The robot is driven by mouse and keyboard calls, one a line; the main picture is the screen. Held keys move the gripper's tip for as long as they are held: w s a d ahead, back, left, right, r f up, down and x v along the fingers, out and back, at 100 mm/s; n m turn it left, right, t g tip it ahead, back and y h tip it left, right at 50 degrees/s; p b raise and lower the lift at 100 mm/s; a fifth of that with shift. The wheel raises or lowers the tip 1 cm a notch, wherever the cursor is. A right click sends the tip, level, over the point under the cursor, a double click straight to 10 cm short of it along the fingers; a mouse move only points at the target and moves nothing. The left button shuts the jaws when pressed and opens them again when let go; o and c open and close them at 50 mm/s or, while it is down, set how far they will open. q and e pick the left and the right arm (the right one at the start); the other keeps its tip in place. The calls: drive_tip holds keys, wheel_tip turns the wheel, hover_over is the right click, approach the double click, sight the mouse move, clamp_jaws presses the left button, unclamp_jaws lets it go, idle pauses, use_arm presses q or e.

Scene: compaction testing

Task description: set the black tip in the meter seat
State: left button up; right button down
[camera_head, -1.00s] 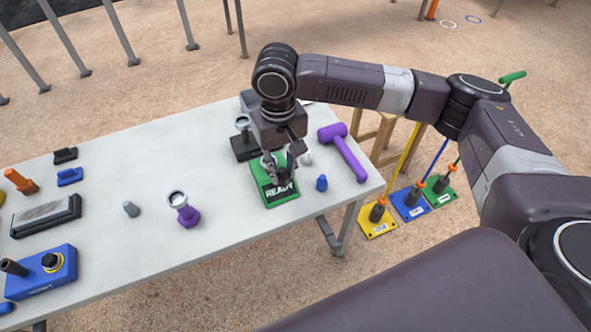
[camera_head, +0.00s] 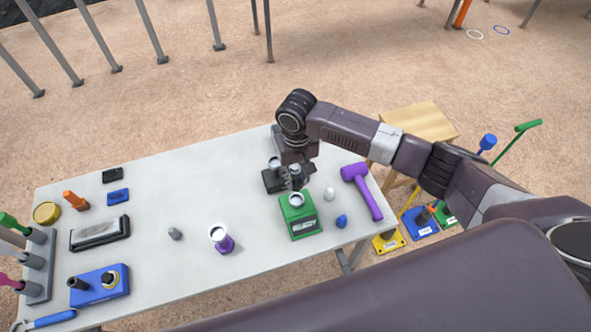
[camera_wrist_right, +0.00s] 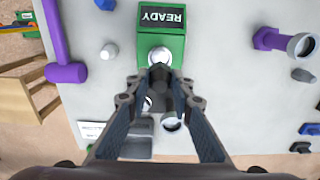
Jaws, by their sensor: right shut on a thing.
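The green meter (camera_head: 300,222), labelled READY in the right wrist view (camera_wrist_right: 175,40), stands near the table's right end. Its round pale-rimmed seat (camera_head: 297,200) is on top. My right gripper (camera_head: 296,181) is just behind and above the seat, pointing down. It is shut on a small dark piece, which looks like the black tip (camera_wrist_right: 160,79). In the right wrist view the tip is between the fingertips (camera_wrist_right: 160,92) and overlaps the near edge of the seat; I cannot tell whether they touch. My left gripper is out of view.
A purple mallet (camera_head: 362,190), a white tip (camera_head: 329,194) and a blue tip (camera_head: 341,221) lie right of the meter. A purple ring-topped stand (camera_head: 223,241) and a grey tip (camera_head: 175,233) are to its left. A black stand (camera_head: 271,181) is close behind the gripper.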

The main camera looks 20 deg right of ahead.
sight(297, 189)
idle(0.3)
drive_tip(key=shift+r, duration=0.1)
drive_tip(key=shift+f+b, duration=0.7)
drive_tip(key=shift+f, duration=2.2)
drive_tip(key=shift+p, duration=0.5)
drive_tip(key=shift+p, duration=0.4)
drive_tip(key=shift+f+b, duration=0.5)
drive_tip(key=shift+f, duration=0.85)
